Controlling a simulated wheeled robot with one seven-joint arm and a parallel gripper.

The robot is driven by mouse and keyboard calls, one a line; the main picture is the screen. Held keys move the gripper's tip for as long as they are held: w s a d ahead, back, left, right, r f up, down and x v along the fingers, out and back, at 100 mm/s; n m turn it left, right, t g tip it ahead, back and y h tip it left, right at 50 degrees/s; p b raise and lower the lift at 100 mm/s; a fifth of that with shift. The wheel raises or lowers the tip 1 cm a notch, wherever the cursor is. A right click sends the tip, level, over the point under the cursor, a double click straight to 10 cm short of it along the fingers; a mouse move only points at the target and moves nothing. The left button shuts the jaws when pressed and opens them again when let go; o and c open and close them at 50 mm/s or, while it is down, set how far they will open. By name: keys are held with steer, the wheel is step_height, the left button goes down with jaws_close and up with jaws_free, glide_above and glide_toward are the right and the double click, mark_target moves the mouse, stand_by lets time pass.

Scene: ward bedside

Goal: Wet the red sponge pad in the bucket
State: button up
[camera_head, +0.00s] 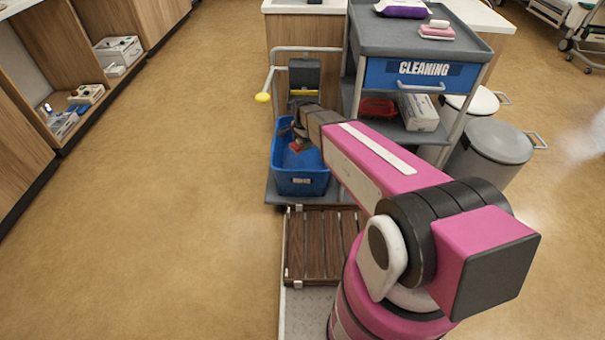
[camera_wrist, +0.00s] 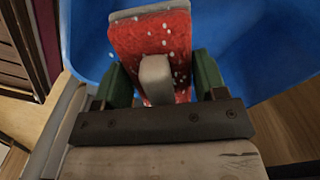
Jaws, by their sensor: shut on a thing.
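The red sponge pad (camera_wrist: 135,40) fills the top middle of the wrist view, with pale specks on its red face and a grey edge at its top. My gripper (camera_wrist: 155,82) is shut on it, with a green finger on each side. The blue bucket (camera_head: 301,181) stands on the low shelf of the cleaning cart. In the head view the red pad (camera_head: 296,146) shows small, over or inside the bucket's opening. The bucket (camera_wrist: 88,38) also lies behind the pad in the wrist view. I cannot tell whether the pad touches water.
The cleaning cart (camera_head: 470,77) stands right of the bucket, with a red tray (camera_head: 377,107) and a white box (camera_head: 418,112) on its shelf. A grey wringer (camera_head: 304,76) stands behind the bucket. Grey bins (camera_head: 493,148) are at the right. The floor at the left is clear.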

steer(key=shift+r, duration=0.15)
steer(key=shift+r, duration=1.9)
steer(key=shift+a, duration=0.1)
